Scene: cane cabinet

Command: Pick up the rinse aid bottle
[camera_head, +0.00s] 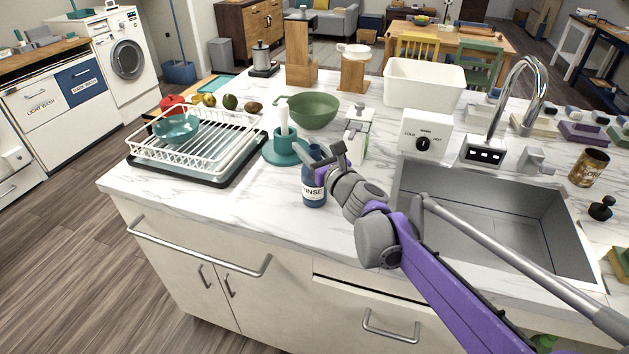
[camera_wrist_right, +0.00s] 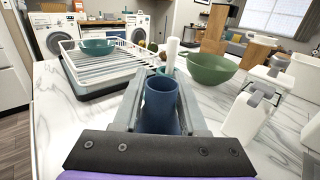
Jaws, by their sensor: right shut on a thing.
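The rinse aid bottle (camera_head: 314,192) is dark blue with a white label reading "RINSE". It stands upright at the front of the marble counter, left of the sink. My right gripper (camera_head: 322,158) is shut on its upper part, with the arm coming in from the lower right. In the right wrist view the bottle's round blue top (camera_wrist_right: 161,101) sits between the two grey fingers of the gripper (camera_wrist_right: 160,112). I cannot tell whether the bottle's base touches the counter. My left gripper is not in view.
Close behind the bottle are a teal holder (camera_head: 286,152) with a white upright and a white dispenser bottle (camera_head: 356,132). A white dish rack (camera_head: 195,142) with a teal bowl (camera_head: 176,127) stands left, a green bowl (camera_head: 316,112) behind. The sink (camera_head: 495,210) lies right. Counter left of the bottle is clear.

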